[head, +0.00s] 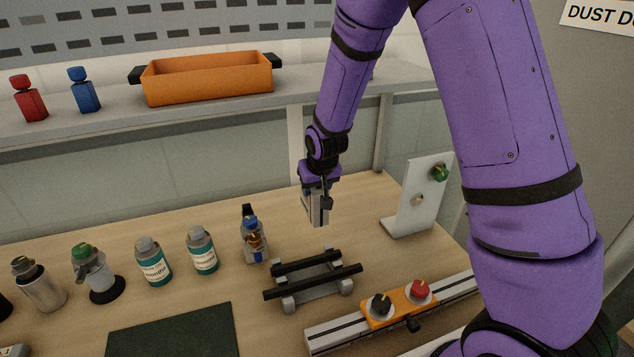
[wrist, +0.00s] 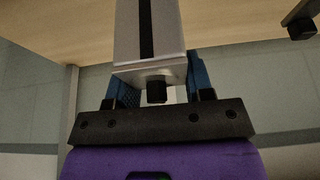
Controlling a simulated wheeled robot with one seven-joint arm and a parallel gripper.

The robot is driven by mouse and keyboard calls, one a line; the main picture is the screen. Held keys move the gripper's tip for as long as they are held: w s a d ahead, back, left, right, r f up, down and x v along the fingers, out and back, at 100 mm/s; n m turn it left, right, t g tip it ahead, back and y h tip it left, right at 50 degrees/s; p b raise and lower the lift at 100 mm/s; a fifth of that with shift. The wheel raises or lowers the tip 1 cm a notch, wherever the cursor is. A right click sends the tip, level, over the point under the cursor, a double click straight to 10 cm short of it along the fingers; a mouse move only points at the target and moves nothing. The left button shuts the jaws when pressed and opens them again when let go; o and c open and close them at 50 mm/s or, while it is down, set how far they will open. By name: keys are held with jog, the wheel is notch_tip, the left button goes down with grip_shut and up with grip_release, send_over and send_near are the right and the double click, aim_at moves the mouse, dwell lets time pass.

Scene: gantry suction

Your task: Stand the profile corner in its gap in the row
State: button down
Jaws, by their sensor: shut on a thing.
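My gripper (head: 318,186) is above the table's back right part, shut on the profile corner (head: 319,213), a silver-grey piece hanging below the fingers. In the wrist view, the profile corner (wrist: 178,35) is a metal bar with a dark slot, between the blue finger pads of my gripper (wrist: 160,82). A row on the table holds a metal can (head: 38,287), a green-capped container (head: 98,272), two teal-labelled bottles (head: 152,262) (head: 202,251) and a blue-topped item (head: 253,240). I cannot tell which space is the gap.
A black-railed rack (head: 312,276) stands below my gripper in the picture. A slotted rail with an orange block (head: 398,305) lies at front right, a white upright plate (head: 410,200) at right. A dark mat (head: 175,335) lies in front. An orange bin (head: 207,79) stands on the shelf behind.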

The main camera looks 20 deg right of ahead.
jog(key=shift+f, duration=2.6)
jog(key=shift+f, duration=0.55)
jog(key=shift+c, duration=2.2)
grip_release()
jog(key=v, duration=1.1)
jog(key=shift+s+r, duration=0.1)
jog(key=shift+r, duration=0.1)
jog(key=s+d+r, duration=0.4)
jog(key=s+r, duration=0.7)
jog(key=r, duration=0.5)
jog(key=s+d+r, duration=0.1)
jog(key=s+r, duration=0.3)
jog(key=s, duration=0.4)
jog(key=s+d+r, duration=0.1)
jog(key=s+r, duration=0.3)
jog(key=s, duration=0.5)
jog(key=shift+d+t, duration=0.4)
